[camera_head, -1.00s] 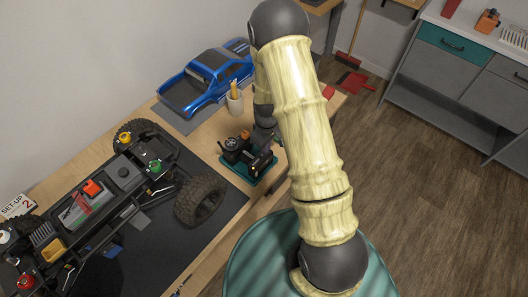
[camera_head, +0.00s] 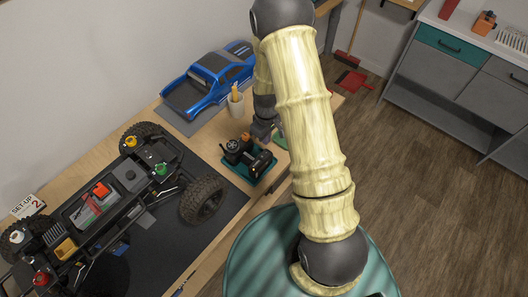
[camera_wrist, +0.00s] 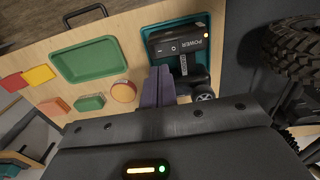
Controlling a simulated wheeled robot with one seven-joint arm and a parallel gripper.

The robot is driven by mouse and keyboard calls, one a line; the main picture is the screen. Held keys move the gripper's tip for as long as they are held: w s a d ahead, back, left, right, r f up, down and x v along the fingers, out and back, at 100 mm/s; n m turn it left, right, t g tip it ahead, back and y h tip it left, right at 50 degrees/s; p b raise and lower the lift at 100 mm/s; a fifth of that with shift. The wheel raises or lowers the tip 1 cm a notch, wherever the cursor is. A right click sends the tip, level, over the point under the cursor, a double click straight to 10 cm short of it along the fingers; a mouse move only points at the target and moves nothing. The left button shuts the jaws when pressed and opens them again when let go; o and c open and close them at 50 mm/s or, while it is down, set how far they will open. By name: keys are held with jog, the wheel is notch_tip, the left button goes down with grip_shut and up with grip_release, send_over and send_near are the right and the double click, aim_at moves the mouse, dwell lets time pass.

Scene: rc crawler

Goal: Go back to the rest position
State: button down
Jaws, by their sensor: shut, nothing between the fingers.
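My gripper (camera_wrist: 158,88) shows in the wrist view with its fingers together and nothing between them. In that view it is over the wooden bench, beside a teal tray (camera_wrist: 150,25) that holds a black device marked POWER (camera_wrist: 180,38). In the head view my arm comes in at the right and reaches over the bench's right end. The end of my gripper (camera_head: 262,128) is partly hidden there, close to the teal tray (camera_head: 232,172) with the black transmitter (camera_head: 240,148).
An RC crawler chassis (camera_head: 115,195) stands on a dark mat (camera_head: 175,245). A blue truck body (camera_head: 208,80) and a pen cup (camera_head: 235,106) are behind. A green tray (camera_wrist: 88,59) and colored pieces lie by the gripper.

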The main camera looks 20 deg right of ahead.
jog(key=shift+r, duration=0.15)
dwell(0.4)
jog(key=s+r+m+t, duration=0.1)
jog(key=s+r+m, duration=0.2)
jog(key=s+r, duration=0.4)
jog(key=s+r+m+t, duration=0.1)
jog(key=s+r+m, duration=0.3)
jog(key=r, duration=1)
jog(key=s, duration=0.3)
jog(key=shift+s+t, duration=0.2)
jog(key=shift+t, duration=0.1)
jog(key=shift+r, duration=0.1)
jog(key=shift+w+a, duration=0.1)
